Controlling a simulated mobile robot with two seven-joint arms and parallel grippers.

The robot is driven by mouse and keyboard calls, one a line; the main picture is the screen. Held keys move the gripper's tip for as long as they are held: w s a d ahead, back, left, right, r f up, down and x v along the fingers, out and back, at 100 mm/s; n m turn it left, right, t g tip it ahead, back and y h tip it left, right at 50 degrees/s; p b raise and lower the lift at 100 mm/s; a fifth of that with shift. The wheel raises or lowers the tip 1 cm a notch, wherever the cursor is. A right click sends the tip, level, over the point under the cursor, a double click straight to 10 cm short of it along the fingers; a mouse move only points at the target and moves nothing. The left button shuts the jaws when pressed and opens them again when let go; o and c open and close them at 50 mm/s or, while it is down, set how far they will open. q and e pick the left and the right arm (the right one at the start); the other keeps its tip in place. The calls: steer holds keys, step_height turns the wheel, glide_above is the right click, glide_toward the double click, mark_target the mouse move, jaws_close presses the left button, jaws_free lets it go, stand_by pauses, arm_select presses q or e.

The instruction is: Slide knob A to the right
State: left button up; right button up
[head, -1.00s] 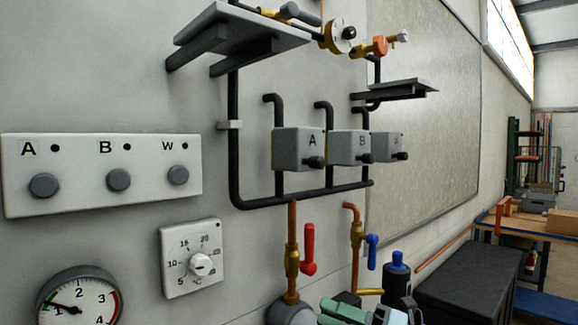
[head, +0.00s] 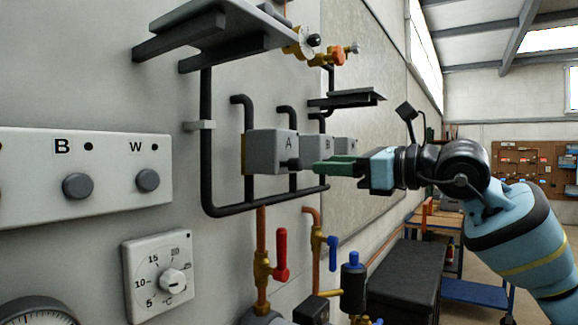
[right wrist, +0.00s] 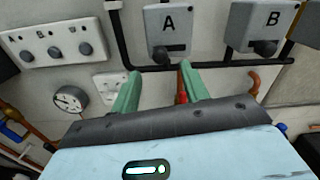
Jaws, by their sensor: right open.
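Knob A (head: 295,164) is a dark knob on the front of the grey box marked A (head: 268,150), which is fixed to the wall. In the right wrist view, knob A (right wrist: 158,55) sits at the left part of a dark slot below the letter. My right gripper (head: 317,168) has green fingers and is in front of box A, close to the knob. In the right wrist view the gripper (right wrist: 160,72) is open and empty, with knob A just beyond and between its fingertips. I cannot tell any contact. My left gripper is not in view.
Box B (right wrist: 268,25) stands right beside box A. Black pipes (head: 207,140) run around the boxes, and a shelf (head: 225,28) juts out above. A red valve lever (head: 281,255) and a blue one (head: 333,252) are below. A button panel (head: 100,205) and thermostat (head: 158,272) are left.

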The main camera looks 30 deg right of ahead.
mark_target(301, 164)
steer(key=p+x, duration=0.1)
steer(key=x, duration=0.5)
steer(key=shift+w+r+p, duration=0.15)
steer(key=shift+p, duration=0.2)
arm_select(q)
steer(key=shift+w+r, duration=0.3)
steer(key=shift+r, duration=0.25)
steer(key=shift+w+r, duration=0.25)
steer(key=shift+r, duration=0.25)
arm_select(e)
steer(key=shift+x, duration=0.8)
steer(key=shift+c, duration=0.5)
jaws_close()
